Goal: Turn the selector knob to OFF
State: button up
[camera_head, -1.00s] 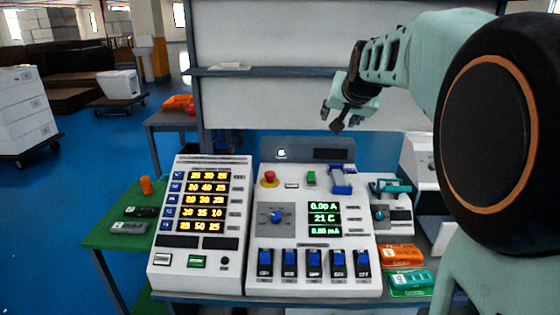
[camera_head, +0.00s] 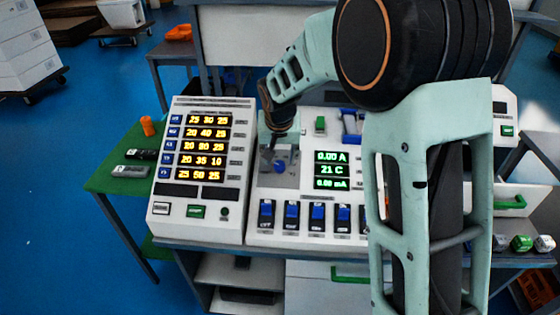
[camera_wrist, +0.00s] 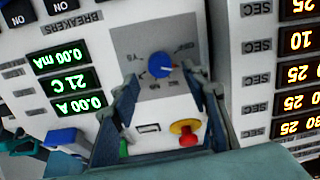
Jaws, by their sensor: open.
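The selector knob (camera_head: 280,167) is a small blue dial on a grey plate (camera_head: 290,182) of the white control panel. In the wrist view, which shows the panel upside down, the blue knob (camera_wrist: 161,65) has a light pointer mark, and the labels around it are too small to read surely. My gripper (camera_head: 272,157) is open, just above the panel at the knob. In the wrist view the two fingers (camera_wrist: 160,84) stand apart on either side of the knob's line. I cannot tell whether they touch it.
A red emergency button (camera_wrist: 187,133) on a yellow base is close to my fingers. A display (camera_head: 332,170) and several blue breaker switches (camera_head: 317,215) are on the same panel. A timer panel (camera_head: 203,150) stands at left. A green side table (camera_head: 115,175) holds small items.

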aim_at(279, 164)
jog(key=shift+x, duration=2)
jog(key=c, duration=1.1)
jog(key=shift+c, duration=0.2)
jog(key=shift+n, duration=0.4)
jog(key=n, duration=0.3)
jog(key=shift+n+b, duration=0.3)
jog(key=shift+b, duration=0.05)
jog(key=shift+a+n+h, duration=0.1)
jog(key=shift+n+h, duration=0.2)
jog(key=shift+n, duration=1.9)
